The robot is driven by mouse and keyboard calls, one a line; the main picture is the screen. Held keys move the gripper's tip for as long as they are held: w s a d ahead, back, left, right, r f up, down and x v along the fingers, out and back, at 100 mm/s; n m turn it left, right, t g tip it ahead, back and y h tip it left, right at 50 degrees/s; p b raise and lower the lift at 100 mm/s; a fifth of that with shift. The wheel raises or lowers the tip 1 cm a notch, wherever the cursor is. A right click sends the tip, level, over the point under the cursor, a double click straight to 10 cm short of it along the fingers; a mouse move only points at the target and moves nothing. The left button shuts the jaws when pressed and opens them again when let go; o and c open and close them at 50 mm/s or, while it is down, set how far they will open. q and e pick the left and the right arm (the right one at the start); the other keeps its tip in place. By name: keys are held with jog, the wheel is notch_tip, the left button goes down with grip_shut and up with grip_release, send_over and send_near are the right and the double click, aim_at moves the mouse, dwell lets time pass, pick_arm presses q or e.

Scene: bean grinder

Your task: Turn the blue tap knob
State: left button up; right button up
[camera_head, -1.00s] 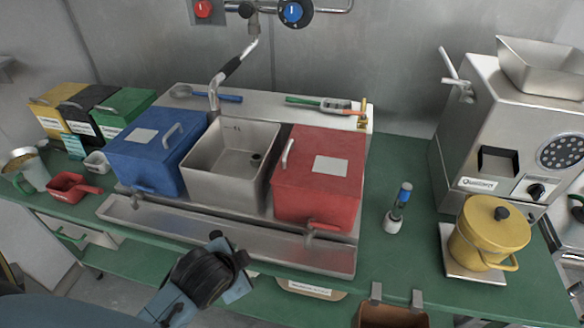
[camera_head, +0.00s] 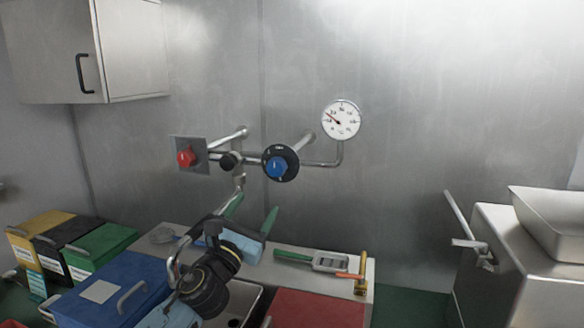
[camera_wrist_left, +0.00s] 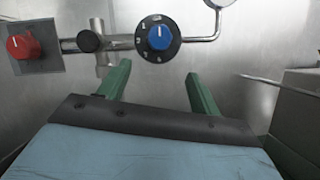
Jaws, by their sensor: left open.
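The blue tap knob (camera_head: 277,167) sits on a black round dial fixed to a metal pipe on the steel wall. In the left wrist view the blue knob (camera_wrist_left: 160,37) is at the upper middle, with markings around it on the dial. My left gripper (camera_head: 252,213) is open, its two green fingers apart, below the knob and nearer to the camera. In the left wrist view the left gripper (camera_wrist_left: 156,82) points up toward the wall with nothing between its fingers. The fingers look apart from the knob. My right gripper is in neither view.
A red knob (camera_head: 186,156) is left of the blue one, and a gauge (camera_head: 341,119) is to its upper right. A blue box (camera_head: 108,292) and a red box (camera_head: 316,309) stand below. A steel machine (camera_head: 497,262) stands at right.

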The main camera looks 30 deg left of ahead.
aim_at(274, 172)
pick_arm(q)
jog(key=x, duration=0.3)
jog(key=p+x, duration=0.1)
jog(key=x, duration=0.3)
jog(key=r+p+x, duration=0.1)
jog(key=x, duration=0.3)
jog(key=shift+a+r, duration=0.1)
jog(key=shift+w+r, duration=0.1)
jog(key=shift+w, duration=0.4)
jog(key=c, duration=1)
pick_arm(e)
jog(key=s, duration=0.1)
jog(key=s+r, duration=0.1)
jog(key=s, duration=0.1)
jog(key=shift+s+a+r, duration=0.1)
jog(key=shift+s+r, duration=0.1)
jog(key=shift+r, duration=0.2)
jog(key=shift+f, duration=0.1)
